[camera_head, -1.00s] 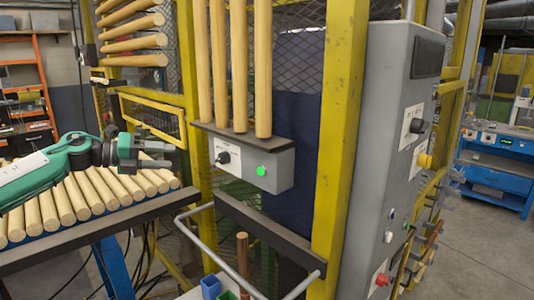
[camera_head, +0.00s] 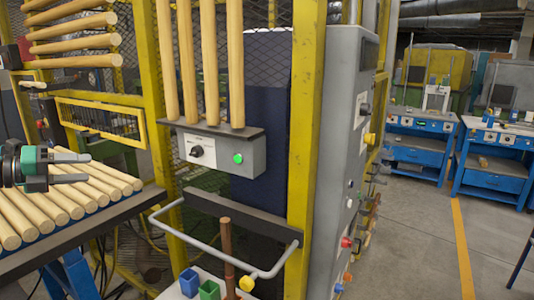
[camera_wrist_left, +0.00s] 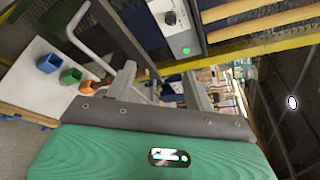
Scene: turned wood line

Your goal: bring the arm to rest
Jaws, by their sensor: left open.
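My left gripper (camera_head: 86,168) is at the left edge of the head view, above the row of turned wooden rods (camera_head: 95,195). Its two fingers point right and stand apart, with nothing between them. In the left wrist view its fingers (camera_wrist_left: 158,88) also show apart and empty. Most of the left arm is cut off by the left edge of the head view. My right gripper is not in view.
A grey control box (camera_head: 222,155) with a knob and lit green button sits below upright rods. A grey rail (camera_head: 215,250) juts out below. Blue (camera_head: 189,282) and green (camera_head: 209,290) bins stand beside a brown rod (camera_head: 228,250). Open floor lies right.

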